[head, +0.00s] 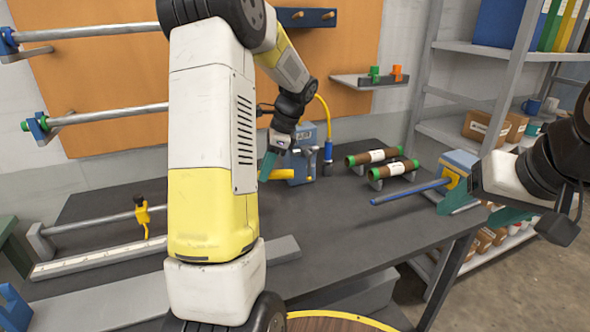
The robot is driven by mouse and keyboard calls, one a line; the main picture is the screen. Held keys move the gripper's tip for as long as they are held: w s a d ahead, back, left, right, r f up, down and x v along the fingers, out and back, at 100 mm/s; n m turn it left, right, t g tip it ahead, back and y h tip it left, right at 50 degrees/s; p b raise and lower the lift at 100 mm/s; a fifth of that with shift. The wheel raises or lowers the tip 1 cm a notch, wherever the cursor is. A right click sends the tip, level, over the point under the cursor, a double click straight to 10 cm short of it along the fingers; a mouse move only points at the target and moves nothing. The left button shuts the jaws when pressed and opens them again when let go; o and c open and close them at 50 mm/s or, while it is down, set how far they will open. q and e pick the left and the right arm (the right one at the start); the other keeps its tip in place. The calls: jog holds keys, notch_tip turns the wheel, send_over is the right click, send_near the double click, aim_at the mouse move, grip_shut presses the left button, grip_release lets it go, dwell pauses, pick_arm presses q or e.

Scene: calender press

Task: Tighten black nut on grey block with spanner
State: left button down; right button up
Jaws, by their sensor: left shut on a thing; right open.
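My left gripper (268,164) reaches down at the back of the bench, just left of an upright blue-grey block (301,168). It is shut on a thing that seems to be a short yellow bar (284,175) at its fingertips. The bar lies level in front of the block's lower part. I cannot tell whether this bar is the spanner, or whether it touches the block. I cannot make out a black nut. My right gripper (502,214) is open and empty, off the bench's right edge.
Beside the block hangs a blue tool (328,152) on a yellow hose. Two green-ended rolls (380,164) and a blue rod (409,192) lie to the right. The bench (345,235) is bare in front. Shelves (455,115) stand right.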

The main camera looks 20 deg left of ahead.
pick_arm(q)
jog(key=shift+w+n, duration=0.2)
jog(key=shift+n, duration=0.2)
jog(key=shift+f, duration=3.25)
jog(key=shift+s+d+r+m, duration=0.1)
jog(key=shift+s+d+m, duration=0.25)
jog(key=shift+s+m, duration=0.45)
jog(key=shift+s+d+m+t, duration=0.15)
jog(key=shift+s+m+t, duration=0.2)
jog(key=shift+s+m, duration=0.35)
jog(key=shift+s+d+m+t, duration=0.1)
jog(key=shift+s+m+t, duration=0.25)
jog(key=shift+s+m, duration=0.35)
jog(key=shift+w, duration=0.3)
jog(key=shift+w+a+n, duration=0.1)
jog(key=shift+w+n, duration=0.4)
jog(key=shift+n, duration=0.2)
jog(key=shift+r, duration=0.1)
